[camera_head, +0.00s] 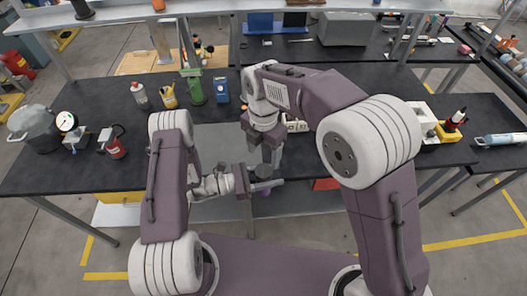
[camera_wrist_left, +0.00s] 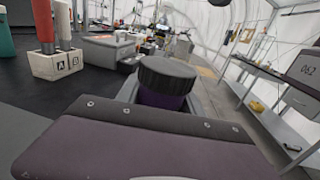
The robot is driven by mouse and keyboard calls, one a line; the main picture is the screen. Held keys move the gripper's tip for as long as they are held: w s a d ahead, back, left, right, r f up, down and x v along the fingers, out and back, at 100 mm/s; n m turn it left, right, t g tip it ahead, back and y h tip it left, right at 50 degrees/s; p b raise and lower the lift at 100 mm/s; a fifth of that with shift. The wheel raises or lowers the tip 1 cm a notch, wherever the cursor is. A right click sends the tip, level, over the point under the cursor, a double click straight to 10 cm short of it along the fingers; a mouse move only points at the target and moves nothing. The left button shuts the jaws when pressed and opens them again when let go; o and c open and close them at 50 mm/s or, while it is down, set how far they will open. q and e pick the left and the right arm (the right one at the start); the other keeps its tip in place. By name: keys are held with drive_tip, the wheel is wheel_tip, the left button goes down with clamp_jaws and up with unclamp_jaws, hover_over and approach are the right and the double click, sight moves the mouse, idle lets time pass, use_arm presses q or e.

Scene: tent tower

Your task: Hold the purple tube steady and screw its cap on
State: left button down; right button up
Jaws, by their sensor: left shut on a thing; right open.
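The purple tube (camera_wrist_left: 160,99) stands upright in my left gripper (camera_head: 262,185), in front of the black table's near edge. Its black ridged cap (camera_wrist_left: 165,74) sits on top of the tube. I cannot tell how far the cap is threaded. In the head view the dark cap (camera_head: 263,171) shows between the two grippers, with a bit of purple below. My left gripper is shut on the tube. My right gripper (camera_head: 265,155) points down just above the cap, with its fingers open. Whether it touches the cap is unclear.
A cream rack marked A and B (camera_wrist_left: 58,66) holds tubes on the table, partly hidden behind my right arm in the head view. Bottles, a pencil cup (camera_head: 169,96) and a green container (camera_head: 194,88) stand behind.

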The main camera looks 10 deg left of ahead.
sight(264, 170)
wheel_tip(264, 170, down, 8)
idle(0.5)
